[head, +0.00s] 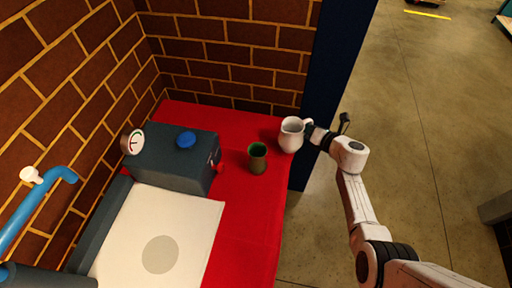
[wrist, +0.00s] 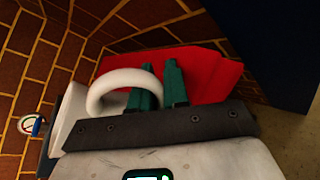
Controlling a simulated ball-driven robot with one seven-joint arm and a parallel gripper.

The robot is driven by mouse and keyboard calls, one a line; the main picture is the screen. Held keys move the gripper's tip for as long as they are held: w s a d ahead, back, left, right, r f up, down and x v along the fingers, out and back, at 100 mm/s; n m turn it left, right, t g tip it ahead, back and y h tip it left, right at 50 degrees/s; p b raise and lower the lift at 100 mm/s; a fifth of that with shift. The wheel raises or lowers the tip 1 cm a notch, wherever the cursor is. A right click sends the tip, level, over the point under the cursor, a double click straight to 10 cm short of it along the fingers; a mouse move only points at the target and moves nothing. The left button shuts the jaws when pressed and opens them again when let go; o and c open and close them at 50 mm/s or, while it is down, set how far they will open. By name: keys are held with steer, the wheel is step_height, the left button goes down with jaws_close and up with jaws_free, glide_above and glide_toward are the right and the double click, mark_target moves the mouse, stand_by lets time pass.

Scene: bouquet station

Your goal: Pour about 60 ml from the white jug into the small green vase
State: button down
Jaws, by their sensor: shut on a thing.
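The white jug (head: 291,136) is at the right part of the red tabletop in the head view. It looks upright; I cannot tell whether its base touches the table. The small green vase (head: 257,157) stands on the red surface just left of the jug, apart from it. My gripper (head: 312,132) reaches in from the right and is shut on the jug's handle. In the wrist view, the green fingers of my gripper (wrist: 158,88) are at the looped white handle of the jug (wrist: 105,88). The vase is not seen in the wrist view, and the jug's contents are hidden.
A dark grey box (head: 172,155) with a blue knob (head: 186,140) and a round gauge (head: 132,142) stands left of the vase. A white panel (head: 150,240) lies in front of it. A brick wall is behind; a dark blue post (head: 335,85) stands beside the table's right edge.

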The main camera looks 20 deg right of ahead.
steer(key=shift+r, duration=0.1)
step_height(320, 180, up, 6)
steer(key=n+h+p, duration=0.2)
steer(key=n+p, duration=0.1)
steer(key=n, duration=0.1)
glide_above(298, 129)
steer(key=shift+w+d+r, duration=0.15)
steer(key=shift+w, duration=0.15)
step_height(298, 129, up, 6)
steer(key=a+n+t+h, duration=0.1)
steer(key=a+n, duration=0.2)
steer(key=n, duration=0.1)
steer(key=shift+s+f+h+p, duration=0.2)
steer(key=shift+h+p, duration=0.1)
steer(key=shift+p, duration=0.15)
steer(key=shift+a+r+n, duration=0.35)
steer(key=shift+r+n, duration=0.4)
steer(key=shift+n, duration=0.05)
steer(key=shift+s+a+r+n+t+h, duration=0.15)
steer(key=shift+a+r+n+t+h, duration=0.25)
steer(key=shift+a+r+n, duration=0.35)
stand_by(2.2)
steer(key=shift+a+r+n, duration=0.25)
steer(key=shift+r, duration=0.1)
stand_by(0.5)
